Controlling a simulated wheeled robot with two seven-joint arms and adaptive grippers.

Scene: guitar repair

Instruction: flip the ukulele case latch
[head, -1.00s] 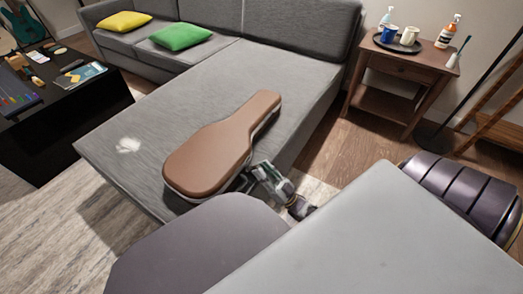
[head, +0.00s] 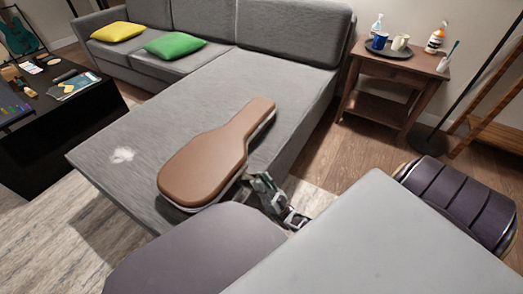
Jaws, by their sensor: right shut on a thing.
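The brown ukulele case (head: 205,168) lies shut on the grey sofa chaise, its narrow neck end pointing up and to the right. A light rim runs along its lower edge. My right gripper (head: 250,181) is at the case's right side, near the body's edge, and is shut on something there. The latch is too small and too hidden by the gripper to make out, so I cannot tell its position. My left gripper is not in view.
The chaise (head: 150,110) is clear around the case except for a white patch (head: 122,155). A side table (head: 395,75) with a tray and bottles stands at the upper right. A black table (head: 60,120) with small items is at the left.

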